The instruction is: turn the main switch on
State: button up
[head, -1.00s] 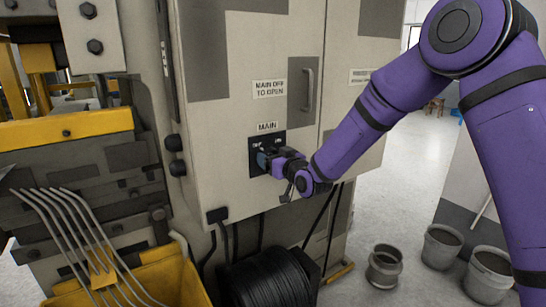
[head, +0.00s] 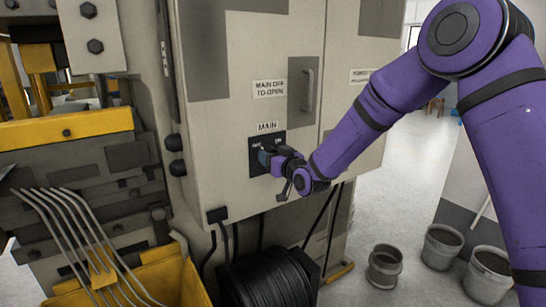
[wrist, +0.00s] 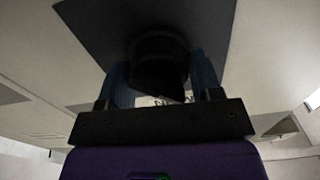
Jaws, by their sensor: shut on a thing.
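The main switch is on the grey cabinet door (head: 230,165), below the label "MAIN" (head: 267,127). Its dark square plate (head: 280,137) shows around my gripper (head: 265,157) in the head view. In the wrist view, the black switch knob (wrist: 158,62) stands out from the dark plate (wrist: 105,30). The blue fingers of my gripper (wrist: 161,80) are on either side of the knob, shut on it. Small white lettering shows on the plate, partly hidden. In the head view the gripper covers the knob, so its angle cannot be told.
A door handle (head: 308,90) is above right of the switch. Below the cabinet are black cables and a black coil (head: 268,284). A yellow bin with bent rods (head: 185,280) is at lower left. Grey buckets (head: 385,265) stand on the floor at right.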

jog(key=m, duration=0.4)
jog(key=shift+w+d+m, duration=0.1)
jog(key=shift+m, duration=0.3)
jog(key=m, duration=0.4)
jog(key=shift+d+m, duration=0.1)
jog(key=shift+m, duration=0.2)
jog(key=m, duration=0.4)
jog(key=shift+w+f, duration=0.1)
jog(key=shift+f, duration=0.05)
jog(key=shift+f+m, duration=0.1)
jog(key=shift+m, duration=1.9)
jog(key=o, duration=0.8)
jog(key=shift+o, duration=0.2)
jog(key=v, duration=1.1)
